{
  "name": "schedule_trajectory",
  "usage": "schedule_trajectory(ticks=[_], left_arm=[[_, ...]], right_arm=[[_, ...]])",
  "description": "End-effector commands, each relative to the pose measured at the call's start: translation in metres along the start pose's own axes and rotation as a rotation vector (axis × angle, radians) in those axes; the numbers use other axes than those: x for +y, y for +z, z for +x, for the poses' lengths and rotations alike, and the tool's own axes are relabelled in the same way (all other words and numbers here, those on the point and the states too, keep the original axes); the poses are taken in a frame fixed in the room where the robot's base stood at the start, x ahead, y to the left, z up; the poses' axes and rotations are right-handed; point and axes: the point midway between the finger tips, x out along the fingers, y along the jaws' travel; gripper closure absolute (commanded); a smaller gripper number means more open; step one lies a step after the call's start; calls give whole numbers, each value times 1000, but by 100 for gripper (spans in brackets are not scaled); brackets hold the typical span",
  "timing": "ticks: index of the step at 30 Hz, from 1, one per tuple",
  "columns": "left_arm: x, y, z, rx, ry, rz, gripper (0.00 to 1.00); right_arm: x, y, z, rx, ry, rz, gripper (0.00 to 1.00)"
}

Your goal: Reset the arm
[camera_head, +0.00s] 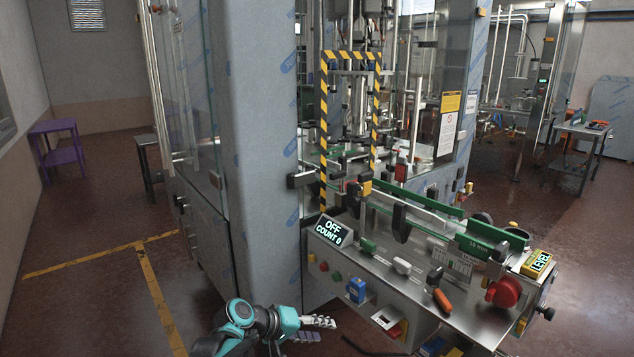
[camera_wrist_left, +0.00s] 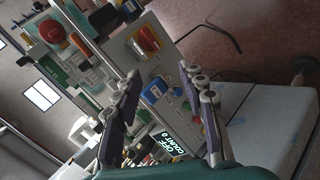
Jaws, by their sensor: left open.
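My left gripper (camera_head: 325,329) is in the lower middle of the head view, on a teal and dark arm. It is in front of the filling machine's control panel (camera_head: 345,270), low and apart from it. In the left wrist view the two fingers of my left gripper (camera_wrist_left: 162,74) are spread, with nothing between them. Beyond them is the panel with a blue switch box (camera_wrist_left: 153,91) and a display (camera_wrist_left: 168,140) reading OFF, COUNT 0. My right arm is not in view.
The film-wrapped machine column (camera_head: 255,150) rises just behind my left arm. A purple table (camera_head: 55,130) stands far left. The floor at left is clear, with yellow lines (camera_head: 155,295).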

Motion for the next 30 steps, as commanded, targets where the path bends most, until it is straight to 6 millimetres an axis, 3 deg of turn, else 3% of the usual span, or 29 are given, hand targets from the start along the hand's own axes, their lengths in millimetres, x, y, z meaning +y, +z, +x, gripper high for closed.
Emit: schedule_trajectory(ticks=[1,8,12,18,24,30], left_arm=[[0,12,-20,12,-51,24,59],[-24,65,-102,71,-294,150,59],[-48,102,-147,105,-439,232,59],[-88,148,-200,145,-627,346,59],[-115,173,-226,167,-736,417,59],[-120,177,-231,172,-760,433,59]], right_arm=[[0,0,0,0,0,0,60],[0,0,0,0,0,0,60],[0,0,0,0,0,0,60],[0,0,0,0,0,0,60],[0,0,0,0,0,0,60],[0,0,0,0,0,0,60]])
